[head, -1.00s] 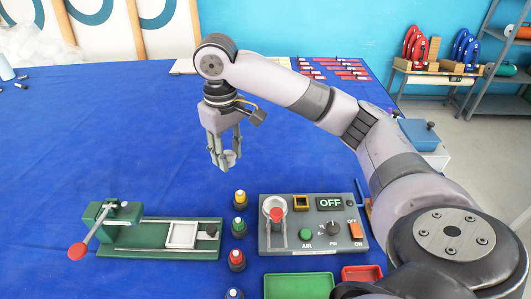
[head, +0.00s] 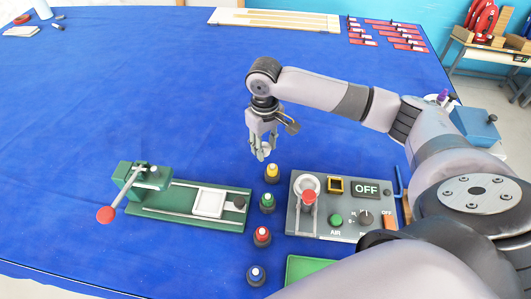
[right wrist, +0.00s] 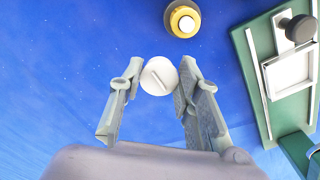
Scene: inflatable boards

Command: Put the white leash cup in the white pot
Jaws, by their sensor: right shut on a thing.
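The white leash cup, a small round white disc with a slot across it (right wrist: 159,76), is between the fingertips of my right gripper (right wrist: 157,82) in the right wrist view. In the head view my right gripper (head: 262,153) points down over the blue table, just behind the yellow-topped bottle (head: 272,172); the cup is hardly distinguishable there. I cannot pick out a white pot with certainty. My left gripper is out of view.
Green-, red- and blue-topped bottles (head: 262,236) line up towards me. A green lever fixture with a white square frame (head: 209,203) is left; a grey control box reading OFF (head: 340,225) is right. A green tray (head: 300,267) is in front.

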